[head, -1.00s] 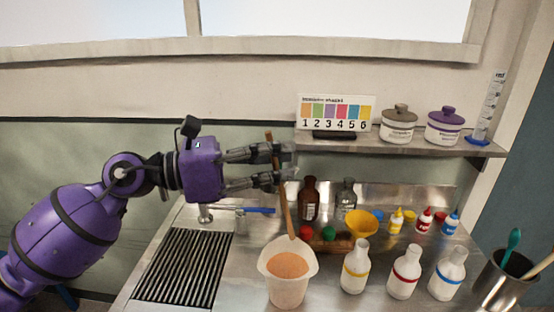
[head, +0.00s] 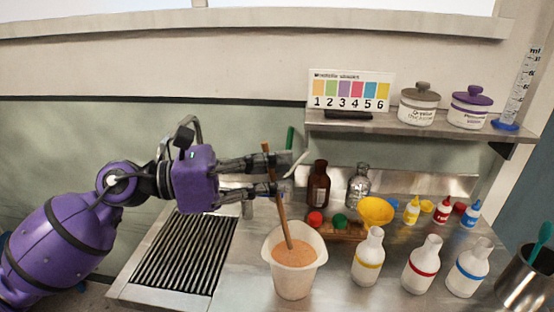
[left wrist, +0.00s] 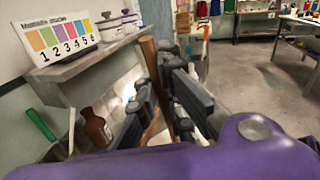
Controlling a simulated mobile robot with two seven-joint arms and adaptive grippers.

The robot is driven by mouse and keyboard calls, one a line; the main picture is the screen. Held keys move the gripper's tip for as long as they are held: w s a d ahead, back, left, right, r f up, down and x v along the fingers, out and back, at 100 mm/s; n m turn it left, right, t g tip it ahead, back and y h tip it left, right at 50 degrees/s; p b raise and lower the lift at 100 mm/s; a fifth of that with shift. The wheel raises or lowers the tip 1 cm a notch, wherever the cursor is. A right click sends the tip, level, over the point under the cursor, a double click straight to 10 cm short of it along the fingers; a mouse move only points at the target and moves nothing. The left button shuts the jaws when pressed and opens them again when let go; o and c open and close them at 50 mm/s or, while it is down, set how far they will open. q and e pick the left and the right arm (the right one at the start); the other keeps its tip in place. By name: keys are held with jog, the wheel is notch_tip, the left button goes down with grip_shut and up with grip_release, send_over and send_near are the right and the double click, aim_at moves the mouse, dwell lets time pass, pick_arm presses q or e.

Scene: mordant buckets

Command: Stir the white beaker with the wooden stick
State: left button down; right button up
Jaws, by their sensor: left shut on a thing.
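The white beaker (head: 294,278) stands upright on the steel counter with an orange-brown content inside. The wooden stick (head: 282,215) leans slightly, its lower end inside the beaker at the surface of the content; how deep it reaches I cannot tell. My left gripper (head: 276,173) is shut on the upper part of the stick, above and behind the beaker. My right gripper is not in view.
White bottles with yellow (head: 369,258), red (head: 421,264) and blue (head: 467,268) bands stand right of the beaker. A brown bottle (head: 318,186), a clear bottle (head: 358,188) and a yellow funnel (head: 375,211) stand behind. The drain grille (head: 185,255) at left is clear.

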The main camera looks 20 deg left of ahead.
aim_at(281, 204)
pick_arm(q)
jog(key=f, duration=0.1)
jog(key=f+b, duration=0.1)
jog(key=f, duration=0.1)
jog(key=shift+w+d+f+b, duration=0.15)
jog(key=shift+d+f+b, duration=0.15)
jog(key=shift+f+b, duration=0.1)
jog(key=shift+d+f+b, duration=0.2)
jog(key=shift+f+b, duration=0.25)
jog(key=shift+f, duration=0.35)
jog(key=shift+d+f+b, duration=0.15)
jog(key=shift+f+b, duration=0.3)
jog(key=shift+f, duration=0.45)
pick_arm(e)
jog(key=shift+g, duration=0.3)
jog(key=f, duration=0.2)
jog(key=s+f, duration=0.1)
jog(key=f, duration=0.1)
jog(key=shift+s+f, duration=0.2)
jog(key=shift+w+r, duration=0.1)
pick_arm(q)
jog(key=shift+a, duration=0.1)
